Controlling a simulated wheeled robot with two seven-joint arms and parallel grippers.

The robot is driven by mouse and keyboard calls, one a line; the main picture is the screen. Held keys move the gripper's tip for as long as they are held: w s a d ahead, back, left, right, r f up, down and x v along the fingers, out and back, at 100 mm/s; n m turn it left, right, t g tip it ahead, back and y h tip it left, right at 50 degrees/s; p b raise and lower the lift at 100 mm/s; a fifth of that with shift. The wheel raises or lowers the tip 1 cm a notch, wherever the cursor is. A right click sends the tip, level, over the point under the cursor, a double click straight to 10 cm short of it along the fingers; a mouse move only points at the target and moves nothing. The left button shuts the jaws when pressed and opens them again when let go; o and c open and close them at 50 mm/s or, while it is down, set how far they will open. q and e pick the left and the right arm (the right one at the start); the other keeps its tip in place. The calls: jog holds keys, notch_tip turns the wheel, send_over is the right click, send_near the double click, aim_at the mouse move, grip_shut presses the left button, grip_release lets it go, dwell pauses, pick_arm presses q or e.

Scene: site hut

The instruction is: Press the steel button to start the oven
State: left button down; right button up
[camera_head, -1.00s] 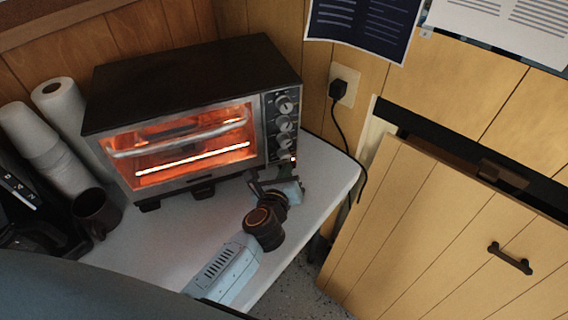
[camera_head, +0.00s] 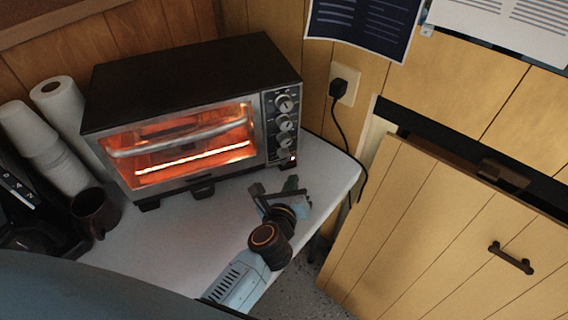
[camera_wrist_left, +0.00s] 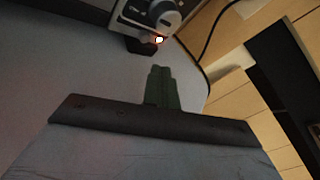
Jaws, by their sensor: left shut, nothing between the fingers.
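The toaster oven (camera_head: 190,75) stands on the white table, black on top with a steel front. Its window glows orange with lit heating bars. Three round knobs run down its right panel, and a small light (camera_head: 292,158) glows below the lowest one. The steel button itself is too small to tell apart from this light. The light also shows in the left wrist view (camera_wrist_left: 159,40). My left gripper (camera_head: 291,184) is shut and empty, in front of the panel's lower right corner and apart from the oven. In the left wrist view its fingers (camera_wrist_left: 162,88) are together. My right gripper is out of view.
A dark mug (camera_head: 95,212), stacked white cups (camera_head: 45,150) and a paper roll (camera_head: 60,100) stand left of the oven. A black cord hangs from the wall outlet (camera_head: 344,85). The tabletop (camera_head: 175,245) is bare in front of the oven.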

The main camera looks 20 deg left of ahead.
pick_arm(q)
jog(key=shift+s+d, duration=0.85)
jog(key=shift+s, duration=0.1)
